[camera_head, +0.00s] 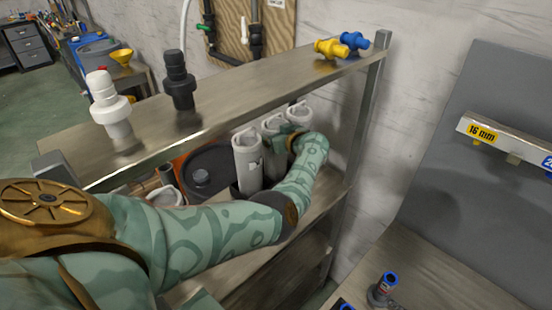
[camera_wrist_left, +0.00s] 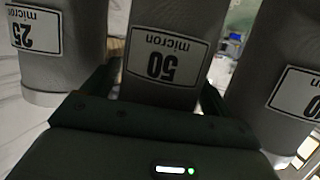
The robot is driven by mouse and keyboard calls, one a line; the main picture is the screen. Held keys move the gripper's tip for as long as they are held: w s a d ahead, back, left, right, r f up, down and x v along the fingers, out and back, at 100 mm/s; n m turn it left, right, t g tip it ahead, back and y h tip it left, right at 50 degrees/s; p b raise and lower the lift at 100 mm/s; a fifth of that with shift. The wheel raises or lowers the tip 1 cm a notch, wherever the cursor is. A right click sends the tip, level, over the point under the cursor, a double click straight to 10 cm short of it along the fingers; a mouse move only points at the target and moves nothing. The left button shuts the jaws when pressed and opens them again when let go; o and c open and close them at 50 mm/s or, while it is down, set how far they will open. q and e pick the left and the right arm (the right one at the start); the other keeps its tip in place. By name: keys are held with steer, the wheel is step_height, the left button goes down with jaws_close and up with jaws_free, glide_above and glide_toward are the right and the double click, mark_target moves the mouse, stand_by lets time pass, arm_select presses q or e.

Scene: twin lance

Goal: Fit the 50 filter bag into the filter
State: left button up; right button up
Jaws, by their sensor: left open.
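The 50 filter bag (camera_wrist_left: 160,62) is a grey cylinder with an upside-down "50 micron" label, in the middle of the left wrist view. My left gripper (camera_wrist_left: 158,92) is open, with one dark finger on either side of this bag; I cannot tell whether they touch it. In the head view my left arm reaches over the lower shelf, and the gripper (camera_head: 283,139) is among the pale bags, partly hidden. I cannot make out which of these bags is the 50 one there. My right gripper is not in view. I cannot identify the filter.
The 25 micron bag (camera_wrist_left: 38,60) stands close on the left, and another bag (camera_wrist_left: 285,60) with a cut-off label on the right. The metal upper shelf (camera_head: 225,100) lies above my forearm. A black round lid (camera_head: 203,176) is beside the bags.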

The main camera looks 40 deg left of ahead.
arm_select(q)
steer(key=shift+r, duration=0.15)
steer(key=c, duration=1.1)
